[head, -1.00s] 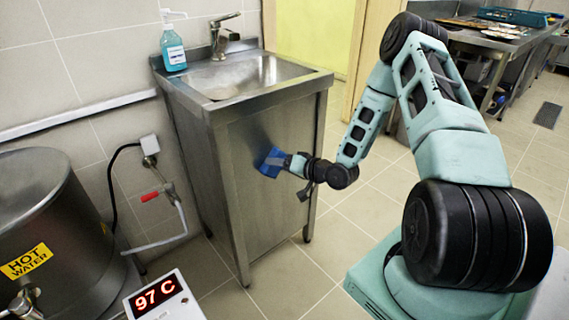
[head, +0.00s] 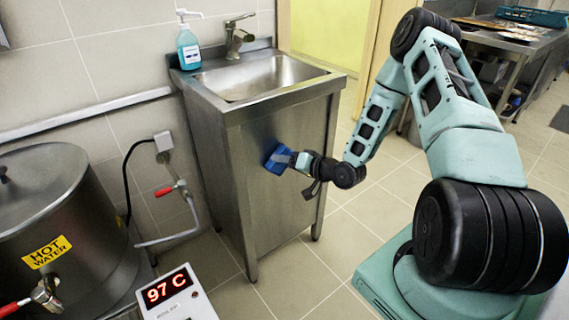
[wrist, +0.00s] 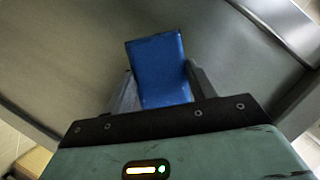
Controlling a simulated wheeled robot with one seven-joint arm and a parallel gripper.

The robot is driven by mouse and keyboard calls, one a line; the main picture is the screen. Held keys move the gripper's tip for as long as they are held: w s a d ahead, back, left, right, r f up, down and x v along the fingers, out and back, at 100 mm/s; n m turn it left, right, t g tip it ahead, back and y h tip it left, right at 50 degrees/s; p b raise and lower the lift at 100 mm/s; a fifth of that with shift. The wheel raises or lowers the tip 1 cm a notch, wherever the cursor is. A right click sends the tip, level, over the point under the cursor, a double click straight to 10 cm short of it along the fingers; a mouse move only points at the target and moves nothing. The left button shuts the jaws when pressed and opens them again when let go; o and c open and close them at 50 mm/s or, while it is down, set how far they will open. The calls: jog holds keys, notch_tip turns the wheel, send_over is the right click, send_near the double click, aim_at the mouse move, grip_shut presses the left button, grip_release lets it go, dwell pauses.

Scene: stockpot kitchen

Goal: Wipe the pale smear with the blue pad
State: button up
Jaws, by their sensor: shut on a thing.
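The blue pad (head: 276,158) is held against or just in front of the steel front panel of the sink cabinet (head: 270,210); I cannot tell if it touches. My gripper (head: 290,160) is shut on the pad. In the wrist view the pad (wrist: 157,62) stands tilted between the two dark fingers of my gripper (wrist: 160,88), with the grey panel beyond it. I cannot make out a pale smear on the visible panel; the pad and gripper hide part of it.
A steel hot water boiler (head: 80,225) with a red-handled tap stands at the left. A temperature display (head: 168,290) reads 97 C. A soap bottle (head: 188,48) stands on the sink's back corner. A steel table (head: 500,45) is at the back right.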

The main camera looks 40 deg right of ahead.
jog(key=d, duration=0.6)
jog(key=shift+w+d, duration=0.15)
jog(key=shift+d, duration=0.2)
dwell(0.3)
jog(key=s+p, duration=0.1)
jog(key=s, duration=0.5)
jog(key=shift+p, duration=0.4)
jog(key=shift+s, duration=0.1)
jog(key=shift+s+d, duration=0.1)
jog(key=shift+s, duration=1.35)
